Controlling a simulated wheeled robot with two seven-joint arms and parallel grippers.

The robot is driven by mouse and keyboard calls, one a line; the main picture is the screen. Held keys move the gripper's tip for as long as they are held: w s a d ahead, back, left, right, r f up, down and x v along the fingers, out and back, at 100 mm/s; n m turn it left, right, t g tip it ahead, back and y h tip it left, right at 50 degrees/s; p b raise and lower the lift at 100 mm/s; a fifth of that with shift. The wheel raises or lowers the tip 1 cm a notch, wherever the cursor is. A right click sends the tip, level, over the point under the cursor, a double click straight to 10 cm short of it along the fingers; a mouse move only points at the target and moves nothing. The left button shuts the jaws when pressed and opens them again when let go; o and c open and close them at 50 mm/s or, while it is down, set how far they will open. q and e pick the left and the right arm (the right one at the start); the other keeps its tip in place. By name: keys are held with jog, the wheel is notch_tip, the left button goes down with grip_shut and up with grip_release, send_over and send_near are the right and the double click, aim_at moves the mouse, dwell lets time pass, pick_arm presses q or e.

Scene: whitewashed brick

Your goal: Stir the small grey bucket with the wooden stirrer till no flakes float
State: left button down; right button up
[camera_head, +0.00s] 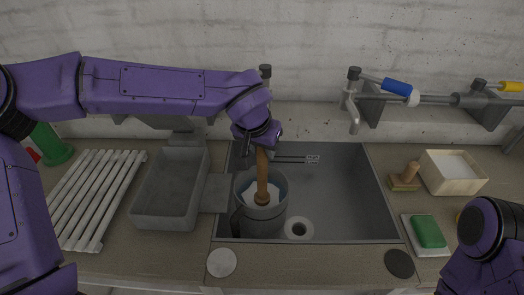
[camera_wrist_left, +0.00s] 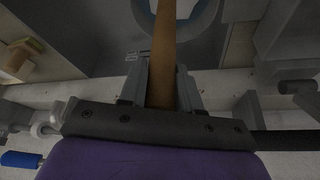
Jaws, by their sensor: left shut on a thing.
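The small grey bucket (camera_head: 265,222) stands upright in the left part of the sink. My left gripper (camera_head: 262,146) is above it, shut on the upper part of the wooden stirrer (camera_head: 262,172). The stirrer points down, nearly upright, and its lower end is inside the bucket. White patches (camera_head: 249,192) show inside the bucket beside the stirrer; I cannot tell whether they are separate flakes. In the left wrist view the stirrer (camera_wrist_left: 163,50) runs between the two fingers, with part of the bucket's rim (camera_wrist_left: 203,22) beyond. My right gripper is out of view.
The sink (camera_head: 340,200) is clear to the bucket's right, apart from a drain (camera_head: 298,229). A grey basin (camera_head: 172,190) and slatted rack (camera_head: 95,195) lie left. A brush (camera_head: 406,178), a box (camera_head: 452,174) and a green sponge (camera_head: 428,231) lie right. A tap (camera_head: 352,100) stands behind.

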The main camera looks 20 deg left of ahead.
aim_at(260, 177)
pick_arm(q)
jog(key=f+b, duration=0.1)
jog(key=s+f+b, duration=0.1)
jog(key=b, duration=0.1)
jog(key=shift+s+f+b, duration=0.2)
jog(key=shift+f+b, duration=0.1)
jog(key=shift+b+x, duration=0.95)
jog(key=shift+b, duration=0.2)
jog(key=shift+f, duration=0.35)
notch_tip(260, 177, down, 6)
jog(key=shift+s, duration=0.1)
